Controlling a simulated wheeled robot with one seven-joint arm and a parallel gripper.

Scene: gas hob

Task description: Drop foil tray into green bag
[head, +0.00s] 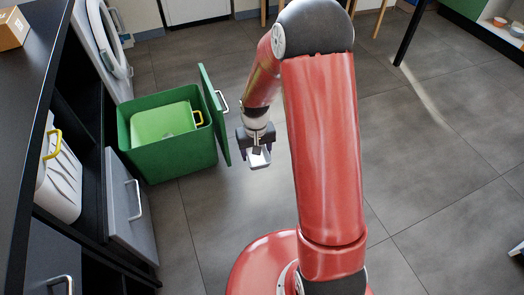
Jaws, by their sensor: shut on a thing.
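My gripper (257,149) hangs below my red arm, to the right of the pulled-out green drawer. It is shut on a small silver-grey piece, the foil tray (260,160), and holds it over the grey floor. The tray's full shape is partly hidden by the fingers.
The green drawer (175,160) stands out from the dark cabinet, its tall front panel between bag and gripper. A white bin (62,180) with a yellow handle stands in the cabinet. Floor to the right is mostly free.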

